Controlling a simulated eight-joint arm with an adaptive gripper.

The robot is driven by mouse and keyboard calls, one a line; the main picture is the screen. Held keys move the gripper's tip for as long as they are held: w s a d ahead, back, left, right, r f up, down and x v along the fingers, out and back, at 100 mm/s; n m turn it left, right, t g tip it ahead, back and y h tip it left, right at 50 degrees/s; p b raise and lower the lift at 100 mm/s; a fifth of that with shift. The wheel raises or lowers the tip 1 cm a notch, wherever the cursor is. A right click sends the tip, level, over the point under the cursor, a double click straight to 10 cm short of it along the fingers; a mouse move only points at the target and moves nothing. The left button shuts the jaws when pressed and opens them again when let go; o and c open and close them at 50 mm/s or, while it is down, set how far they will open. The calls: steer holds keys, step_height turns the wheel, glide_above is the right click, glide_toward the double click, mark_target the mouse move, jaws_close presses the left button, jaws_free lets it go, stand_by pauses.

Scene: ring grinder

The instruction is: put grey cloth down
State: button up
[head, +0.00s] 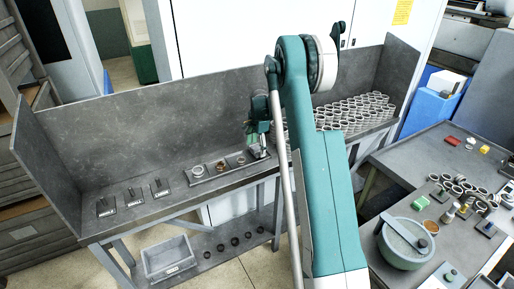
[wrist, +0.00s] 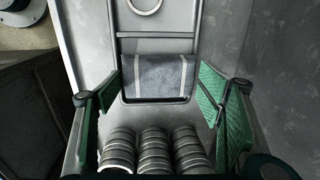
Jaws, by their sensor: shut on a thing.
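The grey cloth (wrist: 154,78), a folded piece with pale stripes, lies between my fingertips in the wrist view, over or in the end compartment of a grey tray (wrist: 156,35). My gripper (wrist: 160,76) has its green-padded fingers either side of it, shut on the cloth. I cannot tell whether the cloth touches the tray floor. In the head view my gripper (head: 258,150) is low over the right end of the tray (head: 210,178) on the grey bench; the cloth is hard to make out there.
Many metal rings (head: 350,112) stand in rows right of the tray; rings (wrist: 150,150) also show close below the cloth in the wrist view. Dark labelled stands (head: 133,196) are at the bench's left. A tall back wall (head: 150,130) borders the bench. Bare bench lies in front of it.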

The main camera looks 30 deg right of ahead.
mark_target(258, 149)
steer(key=shift+f+b, duration=0.3)
steer(key=shift+f, duration=0.15)
steer(key=o, duration=0.9)
steer(key=shift+o, duration=0.2)
steer(key=shift+r, duration=0.15)
steer(key=shift+r+p, duration=0.6)
steer(key=shift+p, duration=0.05)
step_height(258, 149, up, 12)
steer(key=s, duration=0.1)
steer(key=shift+b, duration=0.4)
steer(key=shift+f, duration=0.1)
steer(key=shift+s, duration=0.1)
